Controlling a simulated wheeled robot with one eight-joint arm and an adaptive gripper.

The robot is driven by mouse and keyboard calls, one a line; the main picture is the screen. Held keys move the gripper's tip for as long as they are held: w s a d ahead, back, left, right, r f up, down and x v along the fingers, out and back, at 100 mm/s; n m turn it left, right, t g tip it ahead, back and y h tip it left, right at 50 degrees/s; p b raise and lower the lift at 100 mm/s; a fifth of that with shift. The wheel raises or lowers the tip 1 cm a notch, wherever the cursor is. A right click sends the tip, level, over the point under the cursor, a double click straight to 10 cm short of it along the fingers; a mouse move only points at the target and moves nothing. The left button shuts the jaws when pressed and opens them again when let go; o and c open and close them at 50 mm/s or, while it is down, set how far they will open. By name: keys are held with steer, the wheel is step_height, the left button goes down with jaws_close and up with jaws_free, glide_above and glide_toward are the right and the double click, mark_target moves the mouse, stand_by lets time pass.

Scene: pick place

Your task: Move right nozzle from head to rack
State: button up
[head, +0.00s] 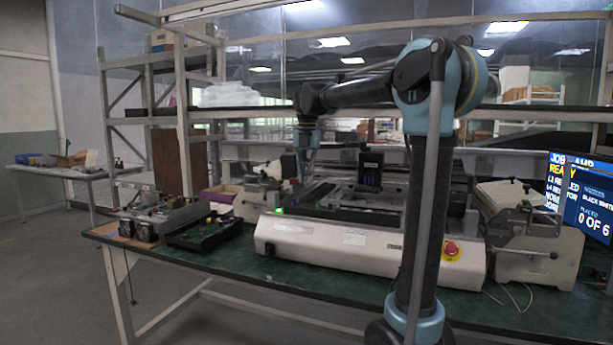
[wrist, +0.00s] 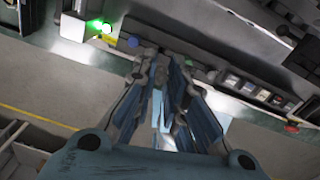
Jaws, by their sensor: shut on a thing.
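My gripper (wrist: 160,75) fills the middle of the wrist view, its blue fingers closed together at the tips. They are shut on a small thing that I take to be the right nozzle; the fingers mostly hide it. In the head view my gripper (head: 305,152) points down above the left part of the pick-and-place machine (head: 340,240). The machine's dark head (head: 370,170) stands to the right of my gripper, apart from it. A row of small square slots (wrist: 255,90) lies right of my gripper in the wrist view; I cannot tell whether it is the rack.
A green light (wrist: 107,28) glows at the machine's left end. A red stop button (head: 451,248) is at its front right. Circuit boards (head: 205,232) lie on the green bench left of the machine. A monitor (head: 580,200) stands at the right, and shelving rises behind.

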steer(key=shift+f, duration=3.75)
jaws_close()
steer(key=shift+f, duration=0.2)
steer(key=o, duration=0.8)
jaws_free()
steer(key=shift+c, duration=0.2)
steer(key=shift+c, duration=0.2)
steer(key=c, duration=0.3)
steer(key=shift+s, duration=0.1)
